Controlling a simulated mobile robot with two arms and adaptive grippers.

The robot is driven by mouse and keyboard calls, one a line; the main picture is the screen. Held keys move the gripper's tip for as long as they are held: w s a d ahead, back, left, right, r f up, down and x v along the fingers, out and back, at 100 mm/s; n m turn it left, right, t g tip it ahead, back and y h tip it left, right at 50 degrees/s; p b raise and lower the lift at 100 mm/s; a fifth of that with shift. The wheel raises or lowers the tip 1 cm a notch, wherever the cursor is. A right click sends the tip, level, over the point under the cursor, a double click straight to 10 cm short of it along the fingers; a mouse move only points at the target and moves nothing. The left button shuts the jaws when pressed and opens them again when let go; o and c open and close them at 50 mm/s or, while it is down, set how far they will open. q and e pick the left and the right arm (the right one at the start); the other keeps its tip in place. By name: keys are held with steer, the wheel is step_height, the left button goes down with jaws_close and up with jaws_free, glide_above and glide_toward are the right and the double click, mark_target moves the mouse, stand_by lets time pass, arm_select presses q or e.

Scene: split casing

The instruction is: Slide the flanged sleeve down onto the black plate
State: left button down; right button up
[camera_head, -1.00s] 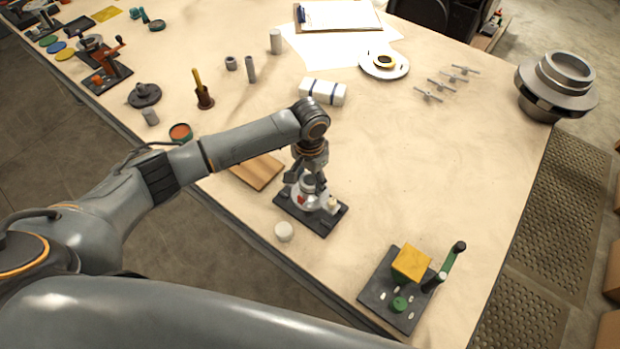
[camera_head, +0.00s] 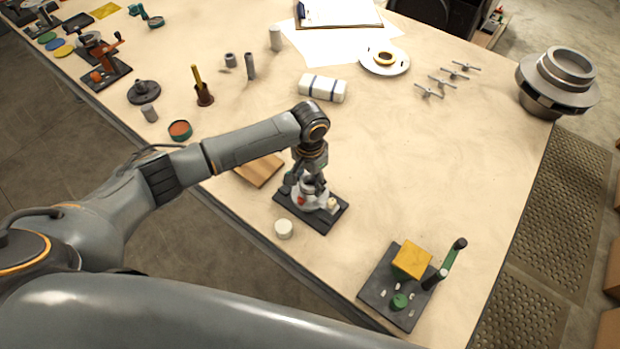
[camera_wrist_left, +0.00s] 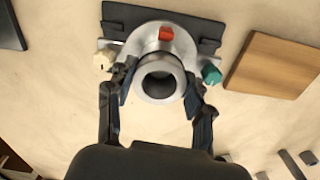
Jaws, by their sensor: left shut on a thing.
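The flanged sleeve is a grey metal ring with a wide flange; in the left wrist view its open bore and rim (camera_wrist_left: 160,75) face the camera. My left gripper (camera_head: 306,186) is shut on the sleeve's neck, and its fingers (camera_wrist_left: 158,93) flank it in the wrist view. The sleeve is over the black plate (camera_head: 322,224), which also shows behind the flange in the wrist view (camera_wrist_left: 125,16). A red part, a cream knob (camera_wrist_left: 103,60) and a teal knob (camera_wrist_left: 211,75) show around the flange. I cannot tell whether the flange touches the plate. My right gripper is out of view.
A wooden board (camera_head: 260,170) lies just behind the plate and a white round cap (camera_head: 284,229) in front. A black fixture (camera_head: 378,290) with a yellow block and green handle stands at the front right. The table right of the plate is clear.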

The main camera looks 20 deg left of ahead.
arm_select(q)
steer(key=shift+w+f, duration=0.1)
steer(key=shift+f, duration=0.5)
stand_by(0.7)
steer(key=c, duration=0.6)
jaws_free()
steer(key=shift+o, duration=0.7)
steer(key=shift+s+f, duration=0.15)
steer(key=shift+s, duration=0.05)
step_height(320, 180, up, 5)
steer(key=p, duration=0.5)
steer(key=shift+w, duration=0.1)
